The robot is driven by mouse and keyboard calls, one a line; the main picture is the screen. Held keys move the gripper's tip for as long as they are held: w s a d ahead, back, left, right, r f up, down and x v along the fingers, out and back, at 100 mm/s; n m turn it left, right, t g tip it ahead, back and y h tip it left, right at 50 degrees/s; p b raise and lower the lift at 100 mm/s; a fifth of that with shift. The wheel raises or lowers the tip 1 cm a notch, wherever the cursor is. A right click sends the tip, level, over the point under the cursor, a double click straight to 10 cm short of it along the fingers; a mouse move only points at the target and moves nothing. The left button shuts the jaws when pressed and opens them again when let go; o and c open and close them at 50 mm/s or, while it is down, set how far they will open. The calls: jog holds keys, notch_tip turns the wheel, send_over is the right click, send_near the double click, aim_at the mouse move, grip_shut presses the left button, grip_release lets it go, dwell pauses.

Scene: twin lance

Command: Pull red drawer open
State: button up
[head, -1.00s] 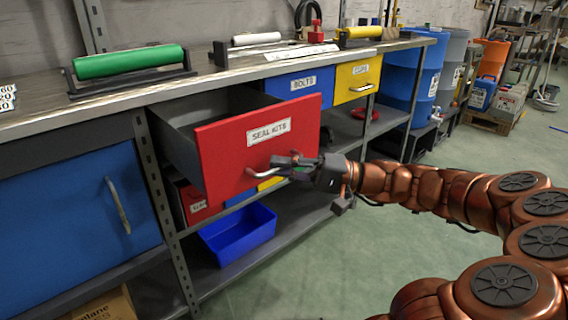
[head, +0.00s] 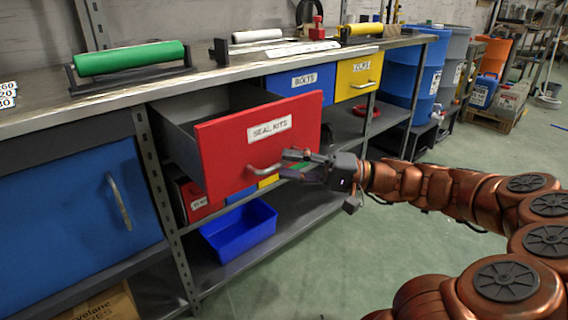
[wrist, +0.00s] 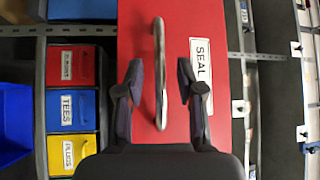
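The red drawer (head: 228,147), labelled SEAL KITS, stands well out of the bench with its grey inside showing. Its metal handle (head: 265,170) is on the lower front. My gripper (head: 296,164) is at the right of the handle, in front of the drawer face. In the wrist view the red front (wrist: 180,28) fills the middle. The handle (wrist: 159,75) lies between the two spread fingers of my gripper (wrist: 160,82), with a gap on each side. The gripper is open and does not hold the handle.
Blue BOLTS (head: 300,81) and yellow (head: 357,76) drawers are shut to the right. A blue cabinet door (head: 75,215) is at left. A blue bin (head: 240,230) sits on the lower shelf. The floor (head: 400,265) in front is clear. Rollers and tools stand on the bench top (head: 215,76).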

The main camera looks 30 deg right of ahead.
jog(key=v, duration=1)
jog(key=s+a+r+n+g+h+p, duration=0.3)
jog(key=a+r+g+p, duration=0.35)
jog(key=a+p, duration=0.5)
jog(key=s+a+r+n+g+h+p, duration=0.1)
jog(key=s+a+r+g+h+p, duration=0.3)
jog(key=a+r+p, duration=0.6)
jog(key=s+d+r+g+h+p, duration=0.1)
jog(key=s+r+h+p, duration=0.8)
jog(key=p, duration=1.4)
jog(key=s+d+r, duration=0.1)
jog(key=s+r, duration=0.1)
jog(key=s, duration=0.2)
jog(key=shift+d+n+h, duration=0.3)
jog(key=shift+d+h, duration=0.1)
